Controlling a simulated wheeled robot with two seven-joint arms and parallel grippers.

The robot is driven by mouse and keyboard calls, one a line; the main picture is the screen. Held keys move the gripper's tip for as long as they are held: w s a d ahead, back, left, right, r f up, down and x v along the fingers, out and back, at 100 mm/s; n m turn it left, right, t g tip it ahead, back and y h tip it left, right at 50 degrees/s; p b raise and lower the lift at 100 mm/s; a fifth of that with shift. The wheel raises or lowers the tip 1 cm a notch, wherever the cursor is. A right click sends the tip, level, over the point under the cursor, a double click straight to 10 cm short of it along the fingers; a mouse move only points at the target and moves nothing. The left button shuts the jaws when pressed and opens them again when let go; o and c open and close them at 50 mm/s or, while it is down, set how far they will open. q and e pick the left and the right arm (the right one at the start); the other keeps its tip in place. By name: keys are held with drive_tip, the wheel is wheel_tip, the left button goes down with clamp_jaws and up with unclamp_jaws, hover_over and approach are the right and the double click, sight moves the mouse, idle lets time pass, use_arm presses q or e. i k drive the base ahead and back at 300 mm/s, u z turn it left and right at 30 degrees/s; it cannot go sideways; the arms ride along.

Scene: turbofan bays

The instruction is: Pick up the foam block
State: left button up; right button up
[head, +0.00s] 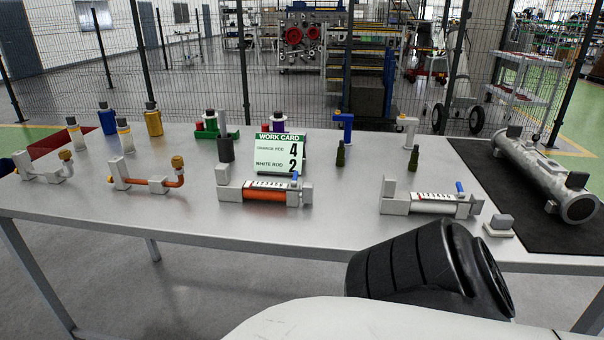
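A small dark grey block (501,221) sits on a white base near the right front of the table, just left of the black mat. It may be the foam block, but its material cannot be told from here. Similar grey blocks appear on or beside other fixtures, such as one on the silver tube (541,174). Neither gripper shows in the head view. A black, ribbed part of my own arm fills the lower right, in front of the table edge.
The grey table (330,230) holds an orange-rod fixture (264,195), a white-rod fixture (433,205), a work card (280,153), and several bottles at the back. The black mat (478,165) lies under the silver tube. Bare tabletop remains between the fixtures. A wire fence stands behind.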

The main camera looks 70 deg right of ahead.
sight(500, 225)
drive_tip(key=z, duration=2.25)
